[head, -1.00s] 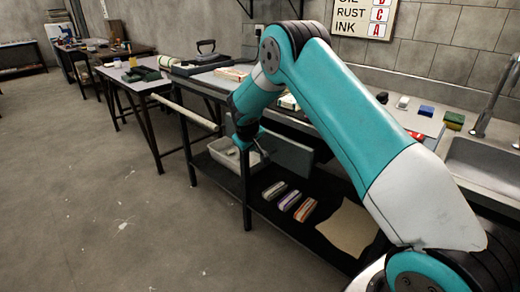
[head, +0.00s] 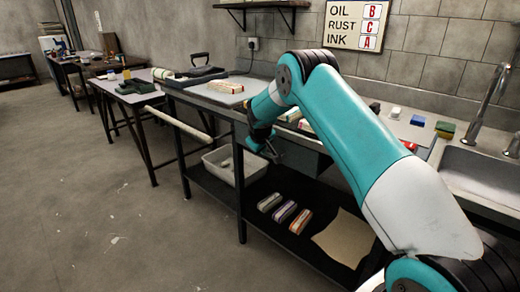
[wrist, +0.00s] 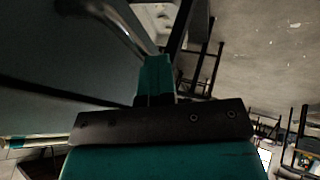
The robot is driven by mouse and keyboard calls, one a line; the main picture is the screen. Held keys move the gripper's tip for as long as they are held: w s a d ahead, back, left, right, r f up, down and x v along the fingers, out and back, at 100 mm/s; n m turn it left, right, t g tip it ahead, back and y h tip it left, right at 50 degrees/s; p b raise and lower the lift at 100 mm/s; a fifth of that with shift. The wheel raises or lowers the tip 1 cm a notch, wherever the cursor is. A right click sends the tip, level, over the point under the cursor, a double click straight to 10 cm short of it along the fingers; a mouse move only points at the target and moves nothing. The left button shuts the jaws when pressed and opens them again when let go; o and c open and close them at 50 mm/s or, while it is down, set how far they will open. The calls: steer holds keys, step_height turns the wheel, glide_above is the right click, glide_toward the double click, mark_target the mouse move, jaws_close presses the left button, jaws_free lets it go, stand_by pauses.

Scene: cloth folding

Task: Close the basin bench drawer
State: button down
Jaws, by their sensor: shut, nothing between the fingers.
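The bench (head: 222,98) has a dark-legged frame, and a sink basin (head: 485,178) is set into its right end. The grey drawer front (head: 300,156) shows under the bench top, partly hidden behind my arm; how far it stands out is hard to tell. My gripper (head: 268,150) is shut and empty, low at the drawer's left end. In the wrist view my shut fingers (wrist: 155,78) lie beside a large dark grey panel (wrist: 60,60), with a curved metal bar (wrist: 115,25) that looks like a handle. Contact cannot be told.
A lower shelf holds a white tub (head: 222,165), several wrapped bars (head: 284,212) and a tan sheet (head: 345,238). A pale rail (head: 180,125) juts out at the bench's left. The floor (head: 90,215) at front left is clear.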

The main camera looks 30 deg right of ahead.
steer(key=s+a+r+n+g+y+p, duration=0.2)
steer(key=s+a+r+y+p, duration=0.4)
steer(key=s+a+r, duration=1.7)
steer(key=s+a+r+n+g+y+p, duration=0.1)
steer(key=s+a+r+p, duration=0.1)
steer(key=s, duration=1)
steer(key=s+a+r+n+g+p, duration=0.2)
steer(key=s+a+r, duration=0.3)
steer(key=s, duration=0.7)
steer(key=shift+r+y+p, duration=0.4)
steer(key=shift+r+p, duration=0.05)
steer(key=shift+p, duration=0.1)
steer(key=shift+a, duration=0.1)
